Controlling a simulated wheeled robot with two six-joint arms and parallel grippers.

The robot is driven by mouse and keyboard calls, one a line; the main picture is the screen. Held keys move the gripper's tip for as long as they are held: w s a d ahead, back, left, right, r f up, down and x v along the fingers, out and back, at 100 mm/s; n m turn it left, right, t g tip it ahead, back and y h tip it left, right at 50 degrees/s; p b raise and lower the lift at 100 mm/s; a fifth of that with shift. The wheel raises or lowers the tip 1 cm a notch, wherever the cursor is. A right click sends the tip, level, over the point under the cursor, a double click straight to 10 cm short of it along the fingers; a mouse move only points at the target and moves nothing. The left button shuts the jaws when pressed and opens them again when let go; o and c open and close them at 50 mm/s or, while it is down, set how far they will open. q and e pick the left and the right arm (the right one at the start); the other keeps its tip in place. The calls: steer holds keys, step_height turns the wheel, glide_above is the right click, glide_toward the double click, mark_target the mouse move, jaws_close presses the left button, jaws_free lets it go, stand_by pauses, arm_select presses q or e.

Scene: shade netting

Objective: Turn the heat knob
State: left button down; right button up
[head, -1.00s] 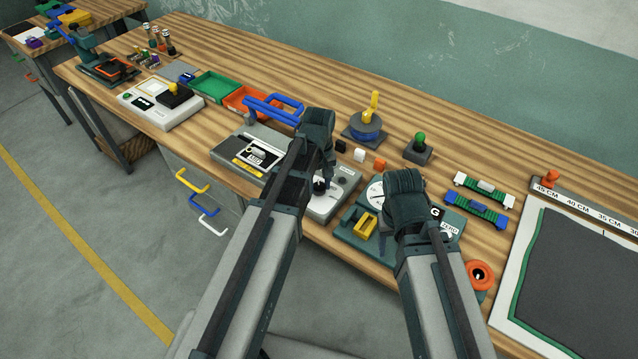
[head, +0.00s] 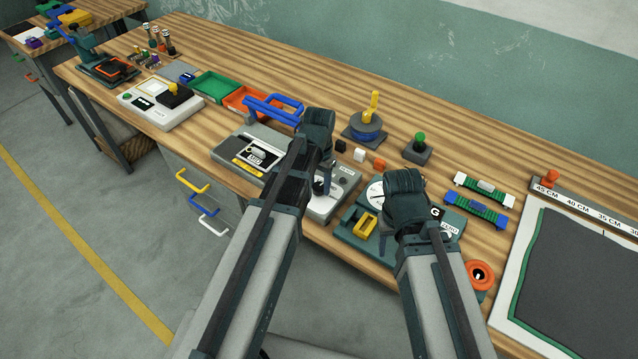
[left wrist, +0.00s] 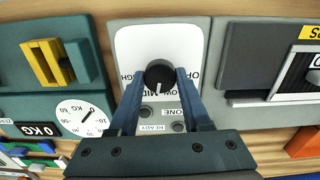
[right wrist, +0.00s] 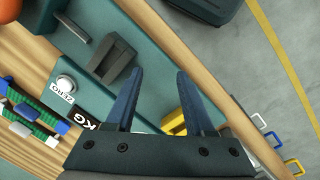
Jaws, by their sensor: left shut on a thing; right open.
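The heat knob (left wrist: 158,74) is a round black knob with a white pointer line, on a white label plate (left wrist: 187,38) of a grey machine. The label is partly hidden, and the knob also shows in the head view (head: 319,188). My left gripper (left wrist: 159,78) is shut on the knob, one finger on each side; in the head view it reaches down over the machine (head: 328,187). My right gripper (right wrist: 155,75) is open and empty above the green scale (right wrist: 150,45), which carries a yellow handle (right wrist: 174,122).
The sealing machine's press with a blue handle (head: 272,110) stands left of the knob. An orange ring (head: 480,274) sits at the right.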

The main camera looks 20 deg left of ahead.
mark_target(319, 186)
arm_select(q)
steer(key=shift+m, duration=1.1)
steer(key=shift+c, duration=1.8)
jaws_free()
steer(key=shift+r, duration=0.1)
arm_select(e)
steer(key=shift+r, duration=0.15)
arm_select(q)
step_height(319, 186, up, 14)
steer(key=p, duration=1.3)
steer(key=shift+f+p, duration=0.2)
steer(key=shift+p, duration=0.2)
arm_select(e)
step_height(319, 186, up, 14)
steer(key=shift+f, duration=0.25)
